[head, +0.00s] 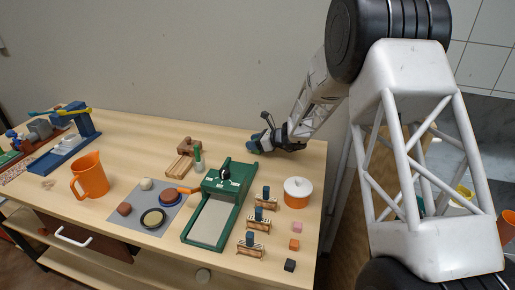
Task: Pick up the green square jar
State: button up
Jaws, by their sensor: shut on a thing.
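My gripper (254,146) is at the back right of the wooden table, low near the wall, with its fingers pointing left. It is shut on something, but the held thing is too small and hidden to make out. I cannot pick out a green square jar for certain. A slim green upright thing (198,155) stands by a small wooden stand, left of my gripper. A large green frame (188,226) with a pale bed and a green block with a dark knob (224,173) lies in front of my gripper, to the left.
A white round pot with an orange base (297,193) stands to the right. Several small wooden racks with blue pieces (251,244) and small cubes (290,265) lie at the front right. A grey mat (123,222) and an orange jug (90,177) are left. The back strip is mostly clear.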

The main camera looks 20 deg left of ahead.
jog(key=shift+c, duration=1)
jog(key=shift+r, duration=0.1)
jog(key=shift+r, duration=0.8)
notch_tip(320, 180, up, 2)
jog(key=shift+r, duration=0.1)
jog(key=s+d, duration=0.2)
jog(key=s, duration=0.2)
jog(key=s+d, duration=0.3)
jog(key=s, duration=0.2)
jog(key=s+d+r, duration=0.1)
jog(key=s+d, duration=0.1)
jog(key=s, duration=0.3)
jog(key=shift+s+d, duration=0.1)
jog(key=shift+d, duration=0.15)
